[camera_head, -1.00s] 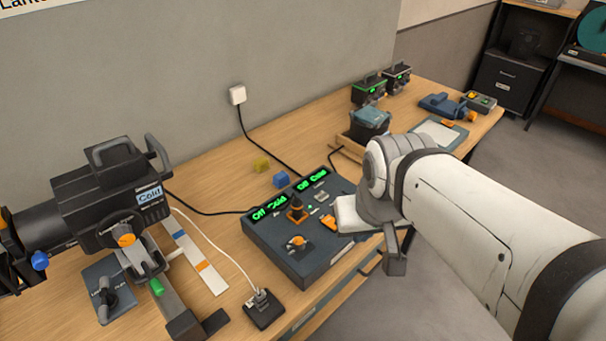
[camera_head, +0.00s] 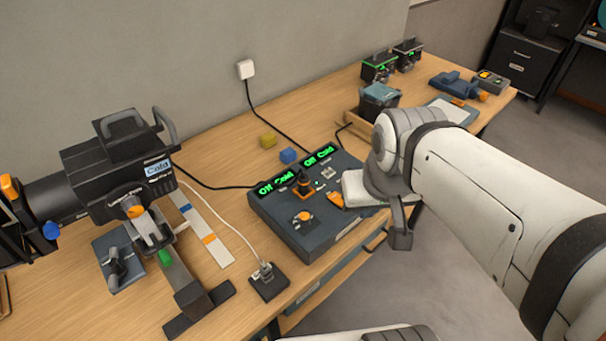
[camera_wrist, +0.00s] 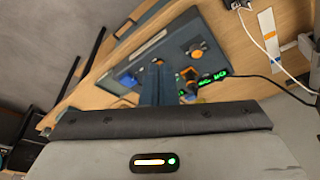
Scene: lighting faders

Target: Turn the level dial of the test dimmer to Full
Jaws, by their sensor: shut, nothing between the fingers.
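A dark blue-grey console (camera_head: 322,237) with green lit displays (camera_head: 277,184) stands on the bench; it looks like the test dimmer. The displays seem to read Off and Cold. A round orange-topped dial (camera_head: 304,217) sits on its near left part, and a taller black knob with an orange base (camera_head: 304,187) is behind it. In the wrist view the orange dial (camera_wrist: 198,54) is right of my fingers, apart from them. My gripper (camera_wrist: 157,68) is shut and empty above the console's other side. In the head view the wrist hides the console's right end and the fingertips.
A large black lamp (camera_head: 120,170) stands at the left, with a small socket box (camera_head: 269,281) near the console's front left. Small boxes with green displays (camera_head: 380,67) are at the back right.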

